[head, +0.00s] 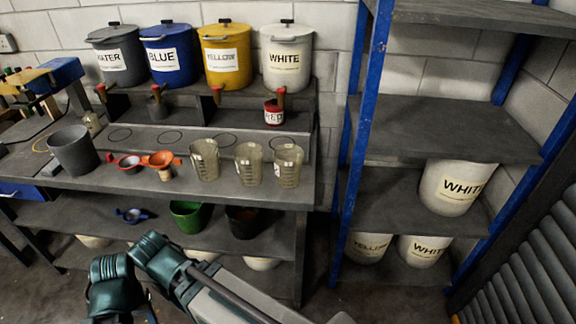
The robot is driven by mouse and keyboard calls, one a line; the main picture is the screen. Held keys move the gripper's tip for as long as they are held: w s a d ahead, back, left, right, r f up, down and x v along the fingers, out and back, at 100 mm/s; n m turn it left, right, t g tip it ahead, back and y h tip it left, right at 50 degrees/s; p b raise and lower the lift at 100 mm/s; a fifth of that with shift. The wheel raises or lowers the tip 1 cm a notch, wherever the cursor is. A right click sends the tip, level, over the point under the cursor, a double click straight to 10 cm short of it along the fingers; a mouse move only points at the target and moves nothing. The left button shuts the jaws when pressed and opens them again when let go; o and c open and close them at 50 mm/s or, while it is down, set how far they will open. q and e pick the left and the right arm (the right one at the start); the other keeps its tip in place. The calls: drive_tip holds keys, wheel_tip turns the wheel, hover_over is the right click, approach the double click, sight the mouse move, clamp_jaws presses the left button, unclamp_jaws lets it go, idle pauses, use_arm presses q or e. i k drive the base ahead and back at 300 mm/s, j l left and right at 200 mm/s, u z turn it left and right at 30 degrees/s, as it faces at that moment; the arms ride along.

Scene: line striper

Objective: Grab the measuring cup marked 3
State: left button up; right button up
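Three clear, yellowish measuring cups stand upright in a row on the bench's front edge: a left one (204,161), a middle one (248,165) and a right one (288,167). Each has a small pale label or scale marks, but the numbers are too small to read, so I cannot tell which is marked 3. Neither of my grippers shows clearly in the head view. Only teal and grey arm parts show at the bottom, below the bench, apart from the cups.
Left of the cups on the bench (110,181) are an orange scoop (160,160), a red scoop (129,163) and a dark grey bucket (73,150). A red tin (273,113) stands behind the right cup. A blue-post rack (360,140) rises to the right.

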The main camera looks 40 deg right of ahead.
sight(248, 157)
drive_tip(key=i+j, duration=0.3)
drive_tip(key=i+z, duration=0.1)
drive_tip(key=z, duration=1.95)
